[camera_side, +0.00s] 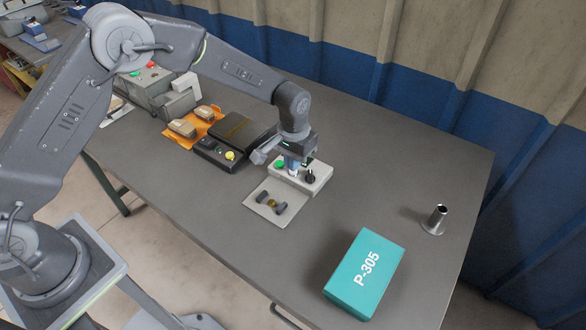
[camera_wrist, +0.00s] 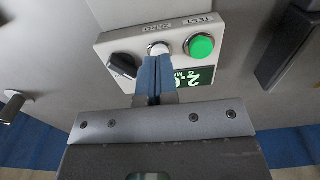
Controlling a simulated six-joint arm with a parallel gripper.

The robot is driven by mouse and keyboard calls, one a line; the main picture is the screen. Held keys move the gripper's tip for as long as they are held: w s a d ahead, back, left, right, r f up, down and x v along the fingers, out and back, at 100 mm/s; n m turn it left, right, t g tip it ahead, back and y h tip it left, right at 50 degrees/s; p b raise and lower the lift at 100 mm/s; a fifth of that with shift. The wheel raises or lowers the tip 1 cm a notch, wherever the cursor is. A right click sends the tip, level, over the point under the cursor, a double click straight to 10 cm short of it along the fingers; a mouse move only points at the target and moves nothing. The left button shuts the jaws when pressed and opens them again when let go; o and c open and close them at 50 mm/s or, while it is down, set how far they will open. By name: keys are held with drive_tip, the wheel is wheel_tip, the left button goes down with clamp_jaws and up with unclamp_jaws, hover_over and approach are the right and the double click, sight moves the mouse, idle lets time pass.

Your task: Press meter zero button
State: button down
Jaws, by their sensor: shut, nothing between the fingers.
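The meter is a light grey box (camera_side: 320,180) on the table in the side view, with a green button and a black knob on top. In the wrist view the meter (camera_wrist: 112,42) shows the black knob (camera_wrist: 123,66), a white button (camera_wrist: 158,47) near the upside-down word ZERO, the green button (camera_wrist: 200,46) near TEST, and a partly hidden green display (camera_wrist: 194,83). My gripper (camera_side: 292,170) is shut and empty, pointing down over the meter. Its blue fingertips (camera_wrist: 155,64) overlap the lower edge of the white button. I cannot tell whether they touch it.
A light plate with small dark parts (camera_side: 268,203) lies in front of the meter. A black device with a yellow button (camera_side: 215,155) and an orange mat with tan brake shoes (camera_side: 190,124) are to the left.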

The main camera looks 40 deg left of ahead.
drive_tip(key=shift+f, duration=0.65)
drive_tip(key=shift+r, duration=3.55)
